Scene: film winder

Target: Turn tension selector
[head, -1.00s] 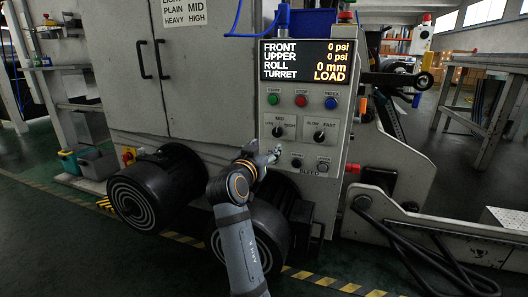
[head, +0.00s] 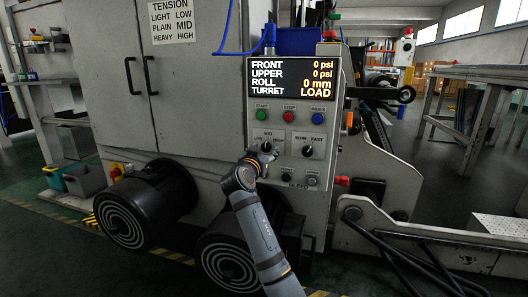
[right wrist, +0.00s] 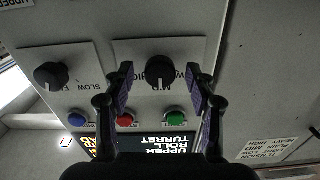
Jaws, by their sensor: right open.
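The tension selector (head: 266,147) is a black knob marked LOW, MID and HIGH on the left of the grey control panel. In the right wrist view the same knob (right wrist: 160,72) shows upside down, with its light mark seeming to point toward MID. My right gripper (head: 257,156) is at the knob in the head view and partly covers its labels. In the right wrist view its open fingers (right wrist: 160,80) stand on either side of the knob, with gaps visible. Contact is not visible. My left gripper is not in view.
The SLOW/FAST knob (head: 307,151) is just right of the selector. Green (head: 261,115), red (head: 288,116) and blue (head: 316,117) buttons sit above. The display (head: 292,77) reads LOAD. A tension chart (head: 172,20) is on the cabinet. Black rollers (head: 147,204) stand below.

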